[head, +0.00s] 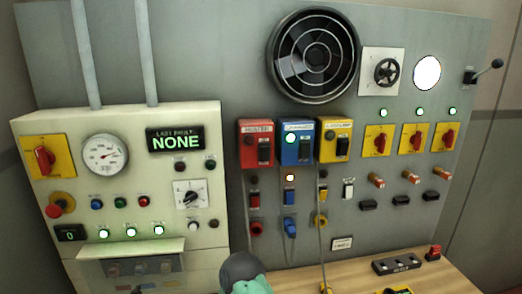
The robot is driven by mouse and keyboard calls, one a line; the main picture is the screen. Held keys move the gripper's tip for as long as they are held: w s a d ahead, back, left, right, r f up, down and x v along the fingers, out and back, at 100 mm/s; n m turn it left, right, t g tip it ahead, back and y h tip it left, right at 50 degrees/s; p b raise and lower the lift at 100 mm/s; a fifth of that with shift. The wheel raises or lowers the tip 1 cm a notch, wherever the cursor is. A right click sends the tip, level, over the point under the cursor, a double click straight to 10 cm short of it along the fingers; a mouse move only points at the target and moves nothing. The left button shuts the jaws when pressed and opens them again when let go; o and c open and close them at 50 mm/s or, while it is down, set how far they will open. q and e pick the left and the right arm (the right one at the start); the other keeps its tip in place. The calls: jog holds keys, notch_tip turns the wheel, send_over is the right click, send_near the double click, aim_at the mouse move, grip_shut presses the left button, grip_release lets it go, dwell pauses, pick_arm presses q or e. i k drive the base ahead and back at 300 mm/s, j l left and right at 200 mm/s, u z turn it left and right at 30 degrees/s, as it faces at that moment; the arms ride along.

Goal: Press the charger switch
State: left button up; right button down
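The blue box (297,143) sits on the grey wall panel between a red box and a yellow box. Its label is blurred, but it appears to be the charger box. A dark rocker switch (304,150) is on its right half, and a round pale-green lamp (291,139) glows on its left. Whether the rocker is pressed in is too small to tell. Below it are a lit orange-white lamp (290,178) and a blue plug or socket (290,225). No gripper fingers show in the head view, and nothing touches the blue box.
The red heater box (256,145) and yellow box (333,140) flank the blue one closely. A cream cabinet (110,200) stands left. A wooden bench (455,275) below carries a black block (397,264) and red button (433,252).

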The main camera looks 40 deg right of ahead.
aim_at(305, 146)
jog(key=z, duration=1.85)
